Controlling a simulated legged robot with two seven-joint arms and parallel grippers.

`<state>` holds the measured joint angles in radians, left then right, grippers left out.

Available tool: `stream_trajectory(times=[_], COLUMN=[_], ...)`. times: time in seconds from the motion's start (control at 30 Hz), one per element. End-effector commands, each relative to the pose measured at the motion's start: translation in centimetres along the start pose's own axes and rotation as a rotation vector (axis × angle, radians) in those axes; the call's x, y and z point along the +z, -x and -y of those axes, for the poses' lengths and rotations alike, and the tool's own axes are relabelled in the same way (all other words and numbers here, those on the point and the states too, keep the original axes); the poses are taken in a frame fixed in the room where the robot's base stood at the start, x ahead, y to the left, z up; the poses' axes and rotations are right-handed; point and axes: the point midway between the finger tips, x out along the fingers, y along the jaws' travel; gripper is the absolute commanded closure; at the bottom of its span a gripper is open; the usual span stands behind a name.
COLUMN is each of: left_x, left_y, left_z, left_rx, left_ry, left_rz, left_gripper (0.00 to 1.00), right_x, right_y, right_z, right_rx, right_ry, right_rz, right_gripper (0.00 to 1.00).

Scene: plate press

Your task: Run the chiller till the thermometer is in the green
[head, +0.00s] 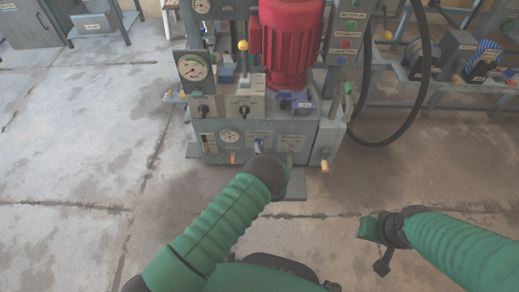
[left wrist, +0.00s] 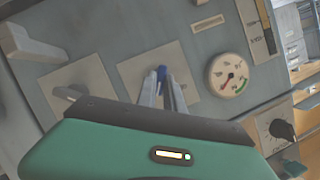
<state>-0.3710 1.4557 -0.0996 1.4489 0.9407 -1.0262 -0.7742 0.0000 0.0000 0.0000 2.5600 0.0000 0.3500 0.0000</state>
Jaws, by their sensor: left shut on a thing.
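A round white dial (head: 230,136) sits on the front panel of the grey machine (head: 310,128). In the left wrist view the dial (left wrist: 228,75) has a green band along one edge; its reddish needle is small, and I cannot tell its exact reading. A small blue-ended control (left wrist: 162,73) stands on a pale plate beside the dial. My left gripper (left wrist: 165,90) is shut on this control; its two fingers flank it. In the head view my dark left hand (head: 264,164) partly covers that area. My right gripper (head: 372,230) is over the floor, away from the machine; its finger state is unclear.
A red motor (head: 290,45) stands on top of the machine. A yellow-knobbed lever (head: 243,60) and a larger gauge (head: 193,67) stand at its left. A black knob (left wrist: 281,129) lies right of my fingers. A black hose hangs at right. The floor in front is clear.

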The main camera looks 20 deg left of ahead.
Motion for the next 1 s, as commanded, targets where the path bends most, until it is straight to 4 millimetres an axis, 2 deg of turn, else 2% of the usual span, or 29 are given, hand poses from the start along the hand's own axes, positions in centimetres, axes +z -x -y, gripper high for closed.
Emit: stream_trajectory(times=[0.4,0.93,0.97,1.0], left_x=[0.22,0.14,0.14,0.14], left_y=[0.07,0.09,0.09,0.09], left_z=[-0.46,-0.50,-0.50,-0.49], left_rx=[-0.064,-0.070,-0.070,-0.070], left_ry=[-0.169,-0.190,-0.190,-0.190], left_rz=[0.002,0.001,0.001,0.001], left_gripper=[1.00,1.00,0.84,0.79], right_x=[0.25,0.26,0.26,0.26], right_y=[-1.06,-1.11,-1.11,-1.11], right_z=[0.00,0.00,0.00,0.00], right_rx=[0.000,0.000,0.000,0.000], right_ry=[0.000,0.000,0.000,0.000], right_rz=[0.000,0.000,0.000,0.000], right_gripper=[0.64,0.64,0.64,0.64])
